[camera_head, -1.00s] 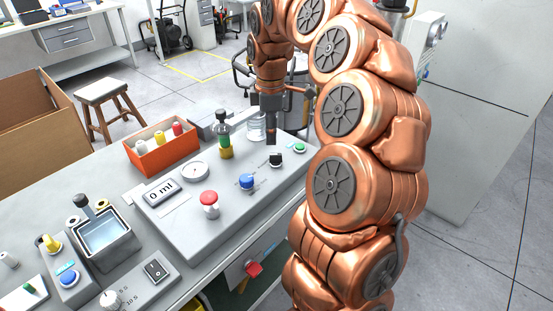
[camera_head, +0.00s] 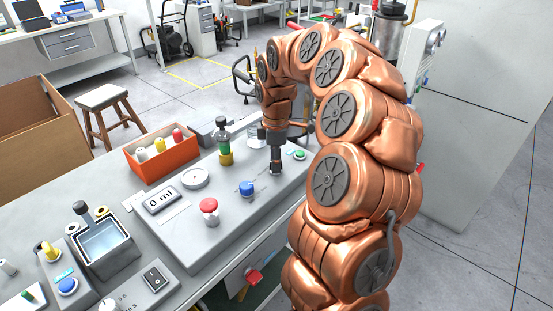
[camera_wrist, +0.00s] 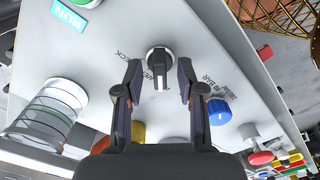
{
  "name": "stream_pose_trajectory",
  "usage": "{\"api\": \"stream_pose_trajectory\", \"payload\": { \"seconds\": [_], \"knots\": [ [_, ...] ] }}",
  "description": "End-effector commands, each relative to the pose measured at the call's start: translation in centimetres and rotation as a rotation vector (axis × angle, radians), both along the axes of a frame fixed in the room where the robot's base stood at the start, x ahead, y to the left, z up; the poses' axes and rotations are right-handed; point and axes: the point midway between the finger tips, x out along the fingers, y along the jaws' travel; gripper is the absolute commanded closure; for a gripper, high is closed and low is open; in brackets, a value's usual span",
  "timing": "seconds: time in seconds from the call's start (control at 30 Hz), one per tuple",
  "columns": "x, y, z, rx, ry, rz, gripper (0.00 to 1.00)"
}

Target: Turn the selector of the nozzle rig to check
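The selector is a black knob (camera_wrist: 158,58) with a pale line along its bar, on the sloped grey panel of the nozzle rig (camera_head: 190,245). In the wrist view its bar runs up and down in the picture. Partly hidden lettering, reading about "CHECK", lies beside it on the left, with more small print on the right. My gripper (camera_wrist: 159,68) is open, one finger on each side of the knob, with a visible gap on both sides. In the head view my gripper (camera_head: 276,166) points down over the selector and mostly hides it.
A blue knob (camera_head: 246,188), a red button (camera_head: 209,206) and a green button (camera_head: 299,154) share the panel. A gauge (camera_head: 195,178), a "0 ml" display (camera_head: 162,199) and a green-yellow bottle (camera_head: 224,148) are left of my gripper. An orange bin (camera_head: 165,160) stands behind.

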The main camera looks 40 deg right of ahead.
Motion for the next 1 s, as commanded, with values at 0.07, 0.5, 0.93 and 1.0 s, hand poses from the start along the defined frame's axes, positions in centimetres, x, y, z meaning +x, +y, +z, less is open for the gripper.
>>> {"api": "stream_pose_trajectory", "payload": {
  "seconds": [0.07,0.5,0.93,1.0],
  "knots": [
    [0.02,-0.01,-0.13,-0.001,-0.001,0.0,0.61],
    [0.02,-0.01,-0.08,-0.001,-0.001,0.0,0.9],
    [0.02,-0.21,-0.07,-0.002,-0.001,-0.005,1.0],
    [0.03,-0.17,-0.08,-0.002,-0.002,-0.013,1.0]
  ]
}}
